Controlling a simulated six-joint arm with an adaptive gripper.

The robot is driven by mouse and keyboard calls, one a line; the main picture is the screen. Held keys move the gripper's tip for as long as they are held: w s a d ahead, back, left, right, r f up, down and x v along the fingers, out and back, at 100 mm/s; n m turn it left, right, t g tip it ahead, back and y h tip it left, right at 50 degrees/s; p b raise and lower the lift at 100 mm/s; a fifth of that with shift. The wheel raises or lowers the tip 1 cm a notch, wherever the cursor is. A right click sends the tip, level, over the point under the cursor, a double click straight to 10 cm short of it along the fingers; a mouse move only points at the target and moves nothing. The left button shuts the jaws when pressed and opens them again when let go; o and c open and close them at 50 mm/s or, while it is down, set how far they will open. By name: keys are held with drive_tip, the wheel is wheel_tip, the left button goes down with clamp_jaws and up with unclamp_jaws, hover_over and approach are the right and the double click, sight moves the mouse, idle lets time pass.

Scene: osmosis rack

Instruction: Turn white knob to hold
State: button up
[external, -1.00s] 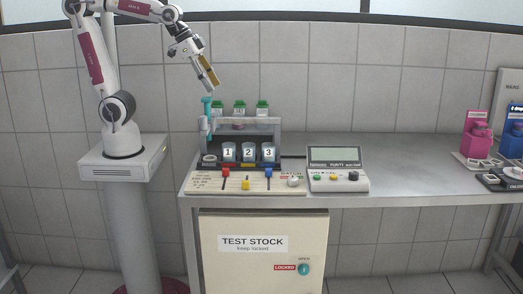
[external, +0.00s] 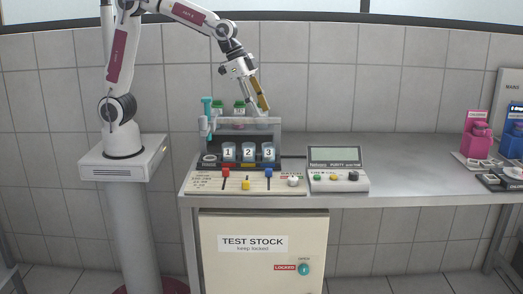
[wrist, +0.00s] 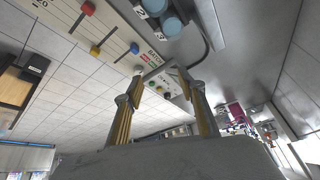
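The white knob (external: 293,181) sits at the right end of the beige control panel (external: 205,187), beside a small "BATCH" label. In the wrist view, a pale round shape just left of my fingertips appears to be the same knob (wrist: 138,70). The small lettering around it is too fine to read. My gripper (external: 259,108) hangs in the air above the rack, up and to the left of the knob, apart from it. Its two yellow-padded fingers stand apart with nothing between them in the wrist view (wrist: 167,72).
Red (external: 226,172), yellow (external: 246,184) and blue (external: 269,173) sliders are left of the knob. The rack (external: 241,125) with numbered beakers and green-capped bottles stands behind. A purity meter (external: 338,180) is close on the right.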

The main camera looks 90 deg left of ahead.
drive_tip(key=m+g+h, duration=0.1)
drive_tip(key=m, duration=0.1)
approach(287, 163)
drive_tip(key=shift+w+d+f, duration=0.1)
drive_tip(key=shift+w+f, duration=0.1)
drive_tip(key=shift+f, duration=0.2)
drive_tip(key=shift+f, duration=0.1)
drive_tip(key=shift+x, duration=3.8)
drive_tip(key=c, duration=1.1)
